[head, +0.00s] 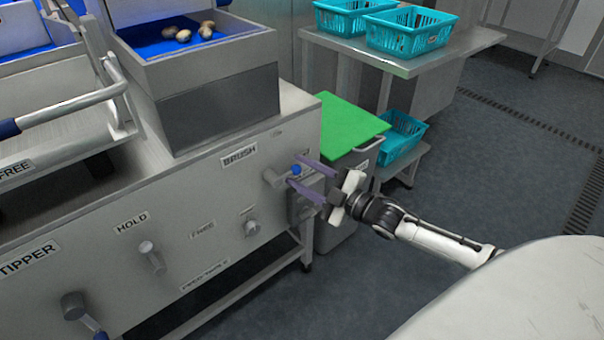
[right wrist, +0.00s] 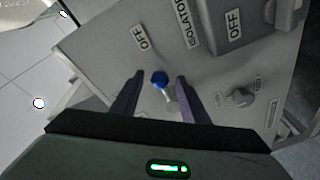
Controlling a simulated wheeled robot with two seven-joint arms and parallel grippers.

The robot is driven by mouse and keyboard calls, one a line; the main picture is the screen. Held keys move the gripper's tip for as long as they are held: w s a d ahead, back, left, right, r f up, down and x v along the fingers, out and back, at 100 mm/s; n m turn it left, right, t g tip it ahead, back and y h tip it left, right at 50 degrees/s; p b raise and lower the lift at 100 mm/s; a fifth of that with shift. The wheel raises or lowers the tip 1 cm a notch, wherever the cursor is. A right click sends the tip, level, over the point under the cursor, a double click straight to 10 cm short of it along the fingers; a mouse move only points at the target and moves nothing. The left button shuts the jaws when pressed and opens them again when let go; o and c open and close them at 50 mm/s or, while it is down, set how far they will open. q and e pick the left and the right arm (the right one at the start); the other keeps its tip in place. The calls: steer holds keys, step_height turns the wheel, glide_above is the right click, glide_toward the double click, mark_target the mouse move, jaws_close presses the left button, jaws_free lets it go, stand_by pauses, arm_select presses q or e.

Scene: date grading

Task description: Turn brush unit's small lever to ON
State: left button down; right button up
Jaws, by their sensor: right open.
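The brush unit's small lever has a round blue tip (head: 296,169) and sits on the grey machine front, right of the BRUSH label (head: 240,156). In the right wrist view the lever (right wrist: 169,98) shows its blue tip and pale shaft, with the tip leaning towards an OFF label (right wrist: 141,38). My right gripper (head: 293,169) is open, its two purple fingers reaching to either side of the lever. In the right wrist view the lever stands between the fingers (right wrist: 160,77), with gaps showing on both sides. My left gripper is not in view.
An isolator box (right wrist: 232,22) with its own OFF label is beside the lever. A small knob (head: 250,226) and the HOLD lever (head: 151,258) are on the same front. A green-topped bin (head: 350,127) and a table (head: 440,55) with teal baskets (head: 410,32) stand behind.

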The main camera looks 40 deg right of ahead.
jaws_close()
steer(key=shift+r, duration=0.1)
steer(key=shift+p, duration=0.35)
